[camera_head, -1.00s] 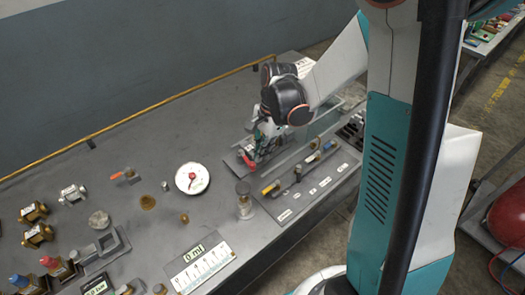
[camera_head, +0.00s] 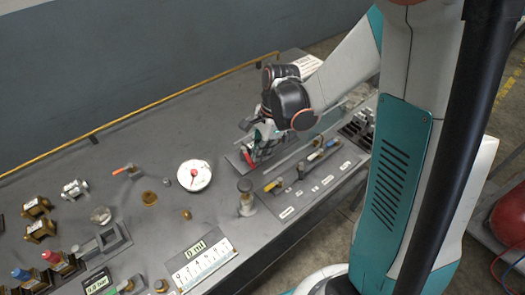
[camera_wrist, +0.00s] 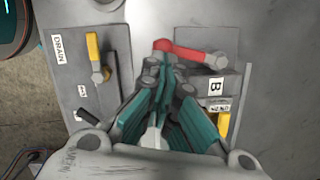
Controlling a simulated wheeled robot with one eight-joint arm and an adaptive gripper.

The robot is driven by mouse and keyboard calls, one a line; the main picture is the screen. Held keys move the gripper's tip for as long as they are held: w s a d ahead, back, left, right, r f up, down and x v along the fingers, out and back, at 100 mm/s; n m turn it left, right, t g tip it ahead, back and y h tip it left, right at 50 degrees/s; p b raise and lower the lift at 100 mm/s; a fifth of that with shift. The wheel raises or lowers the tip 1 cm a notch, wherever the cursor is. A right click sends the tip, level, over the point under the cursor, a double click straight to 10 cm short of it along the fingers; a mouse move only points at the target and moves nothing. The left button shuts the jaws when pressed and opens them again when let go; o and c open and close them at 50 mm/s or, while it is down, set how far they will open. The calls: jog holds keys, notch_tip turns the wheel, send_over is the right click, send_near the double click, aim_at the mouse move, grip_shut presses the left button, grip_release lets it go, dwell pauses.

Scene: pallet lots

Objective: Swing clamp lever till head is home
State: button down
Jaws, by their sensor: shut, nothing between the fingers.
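A lever with a red handle (camera_wrist: 190,50) lies across the top middle of the wrist view, over a grey block marked B. It also shows small in the head view (camera_head: 247,160). My gripper (camera_wrist: 162,68) is shut with nothing between its fingers. Its tips are at the left, rounded end of the red handle, close to it or touching; I cannot tell which. In the head view my gripper (camera_head: 256,148) hangs low over the bench beside the red handle, and my arm hides part of it. I cannot make out the clamp head.
A yellow-handled valve (camera_wrist: 96,55) beside a DRAIN label stands left of my gripper. A yellow part (camera_wrist: 223,124) sits to the right. In the head view, a panel of coloured levers (camera_head: 318,177) lies in front, and a white dial (camera_head: 194,176) stands left.

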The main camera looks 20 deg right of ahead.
jog(key=a+m, duration=0.1)
jog(key=m, duration=0.1)
jog(key=a+m, duration=0.1)
jog(key=shift+s+a+m+t, duration=0.4)
jog(key=shift+w+a+m+t+b, duration=0.25)
jog(key=shift+a+m+b, duration=0.1)
jog(key=shift+a+m, duration=0.7)
jog(key=shift+w+a+m+t+b, duration=0.15)
jog(key=shift+w+a+m+b, duration=0.15)
jog(key=shift+a+m, duration=0.75)
jog(key=shift+a, duration=0.35)
jog(key=shift+a+n, duration=0.2)
jog(key=shift+n, duration=0.1)
jog(key=shift+d, duration=0.1)
